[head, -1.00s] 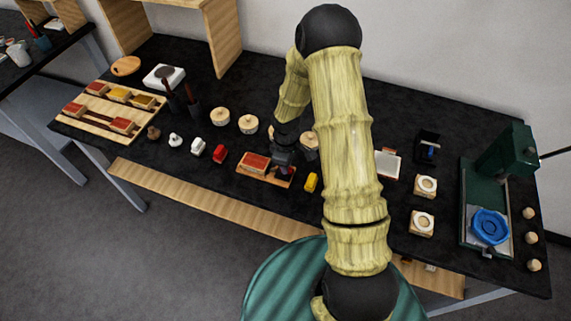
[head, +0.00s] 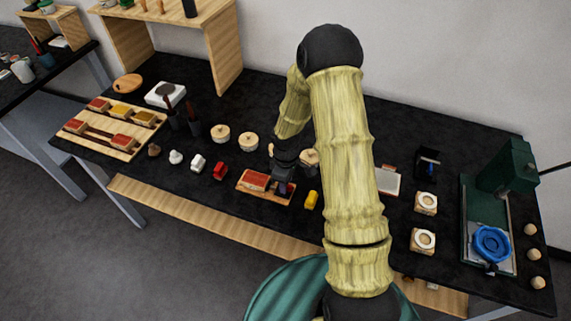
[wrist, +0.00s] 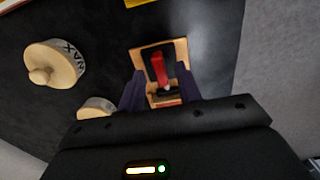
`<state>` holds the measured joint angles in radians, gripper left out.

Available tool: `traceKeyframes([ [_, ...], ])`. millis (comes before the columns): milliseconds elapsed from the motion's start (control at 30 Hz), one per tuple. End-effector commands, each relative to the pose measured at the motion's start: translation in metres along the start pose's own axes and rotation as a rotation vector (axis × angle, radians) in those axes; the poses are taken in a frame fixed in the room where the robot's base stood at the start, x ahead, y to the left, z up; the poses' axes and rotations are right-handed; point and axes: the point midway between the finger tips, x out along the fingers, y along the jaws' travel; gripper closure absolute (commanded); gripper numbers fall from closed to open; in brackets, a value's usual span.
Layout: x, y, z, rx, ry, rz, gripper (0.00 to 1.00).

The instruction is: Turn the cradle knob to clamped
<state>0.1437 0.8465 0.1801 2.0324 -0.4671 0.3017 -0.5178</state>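The cradle (head: 254,181) is a small wooden board with a red pad, near the front middle of the bench. My gripper (head: 281,184) is over its right end and hides the knob in the head view. The two dark fingers of my gripper (wrist: 161,92) stand apart on either side of the knob, with visible gaps. I cannot read any clamped mark.
Round wooden-lidded pots (head: 248,141) stand behind; one in the wrist view is labelled WAX (wrist: 52,65). A green press (head: 503,168) is at the far right.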

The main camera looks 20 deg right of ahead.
Motion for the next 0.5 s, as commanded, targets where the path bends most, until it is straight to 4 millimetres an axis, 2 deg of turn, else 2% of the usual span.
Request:
traceKeyframes([
  [167,-0.022,0.001,0.000,0.003,0.003,0.005,0.65],
  [500,-0.086,0.001,0.000,0.002,0.003,0.006,0.65],
])
